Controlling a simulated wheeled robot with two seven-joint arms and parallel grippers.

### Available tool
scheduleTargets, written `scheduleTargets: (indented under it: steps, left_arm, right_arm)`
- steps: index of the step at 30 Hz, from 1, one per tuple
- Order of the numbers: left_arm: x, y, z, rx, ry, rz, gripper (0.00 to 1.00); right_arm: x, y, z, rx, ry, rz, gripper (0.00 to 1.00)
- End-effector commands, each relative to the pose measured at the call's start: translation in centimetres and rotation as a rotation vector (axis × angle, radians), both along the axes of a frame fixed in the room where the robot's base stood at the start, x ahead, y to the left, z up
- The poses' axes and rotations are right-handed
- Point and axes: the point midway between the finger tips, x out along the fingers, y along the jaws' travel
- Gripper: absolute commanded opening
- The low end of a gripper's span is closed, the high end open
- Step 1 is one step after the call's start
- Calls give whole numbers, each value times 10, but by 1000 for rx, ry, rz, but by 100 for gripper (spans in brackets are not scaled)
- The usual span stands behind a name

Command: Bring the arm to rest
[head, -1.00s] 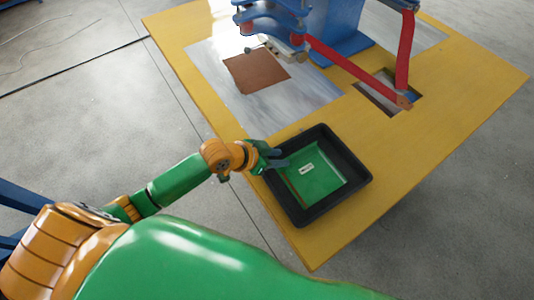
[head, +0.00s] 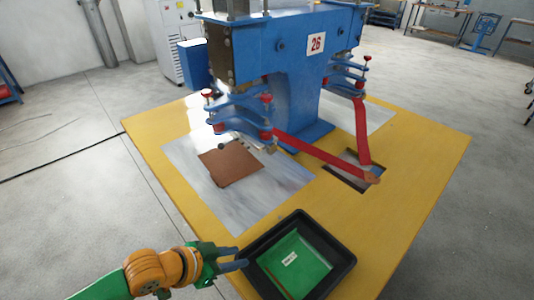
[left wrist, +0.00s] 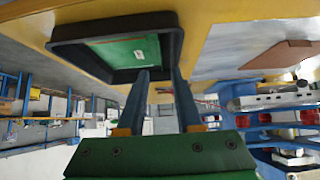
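My left arm comes in from the bottom left in the head view. Its gripper (head: 242,258) is at the left edge of the black tray (head: 349,249). My right gripper is not in view.

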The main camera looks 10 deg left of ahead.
Motion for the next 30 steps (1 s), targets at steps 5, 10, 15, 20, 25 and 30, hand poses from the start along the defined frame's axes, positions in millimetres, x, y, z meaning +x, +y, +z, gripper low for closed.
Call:
scheduleTargets:
  steps: [5,10,15,20,25,30]
  left_arm:
    - [-26,-5,-28,52,82,111,34]
    - [-65,10,-54,141,241,313,34]
    - [-114,27,-80,221,444,504,34]
    - [-108,26,-141,238,472,486,34]
    - [-123,27,-212,253,513,473,34]
    - [-172,33,-291,279,570,455,34]
  right_arm:
    - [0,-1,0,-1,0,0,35]
    - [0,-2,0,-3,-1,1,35]
    - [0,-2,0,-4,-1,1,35]
    - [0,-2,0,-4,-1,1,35]
    - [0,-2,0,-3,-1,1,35]
    - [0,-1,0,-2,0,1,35]
